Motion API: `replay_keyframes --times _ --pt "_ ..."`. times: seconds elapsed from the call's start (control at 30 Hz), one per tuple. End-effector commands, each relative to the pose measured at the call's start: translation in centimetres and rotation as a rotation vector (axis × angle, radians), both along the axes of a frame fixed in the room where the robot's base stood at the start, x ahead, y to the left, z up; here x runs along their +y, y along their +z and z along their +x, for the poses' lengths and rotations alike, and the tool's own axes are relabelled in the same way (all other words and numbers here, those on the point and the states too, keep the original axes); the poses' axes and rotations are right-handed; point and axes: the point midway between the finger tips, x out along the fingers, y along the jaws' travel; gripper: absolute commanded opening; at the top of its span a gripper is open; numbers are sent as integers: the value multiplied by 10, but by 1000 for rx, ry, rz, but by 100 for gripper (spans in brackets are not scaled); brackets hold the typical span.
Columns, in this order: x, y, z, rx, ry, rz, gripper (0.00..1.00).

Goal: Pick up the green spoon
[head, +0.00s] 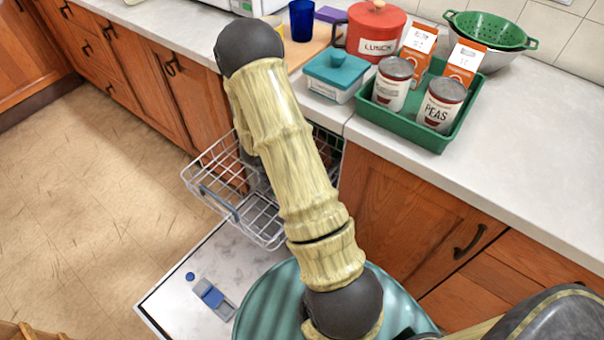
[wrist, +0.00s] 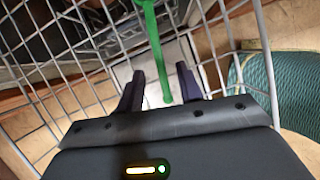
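The green spoon (wrist: 151,45) shows in the wrist view as a long bright green handle. It runs from the top edge down to the space between my fingertips, and its upper part is cut off by the frame. My gripper (wrist: 161,80) is open, with one dark finger on each side of the handle and a visible gap on both sides. Whether the handle lies at fingertip depth is hard to tell. In the head view my arm hides the gripper, and I cannot make out the spoon there.
A wire dishwasher rack (head: 262,215) is pulled out over the open dishwasher door (head: 185,262); its wires (wrist: 215,28) surround my gripper closely. The counter (head: 520,150) holds a green tray (head: 436,140) with cans and cartons, a teal-lidded box (head: 335,72) and a red canister (head: 376,30).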

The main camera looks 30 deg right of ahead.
Motion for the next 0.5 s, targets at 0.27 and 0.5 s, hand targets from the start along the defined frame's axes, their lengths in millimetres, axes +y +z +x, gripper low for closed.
replay_keyframes --times 0.27,0.5 --pt "-8 -20 1 -1 -1 0 36" --pt "-8 -19 1 0 -1 0 36"
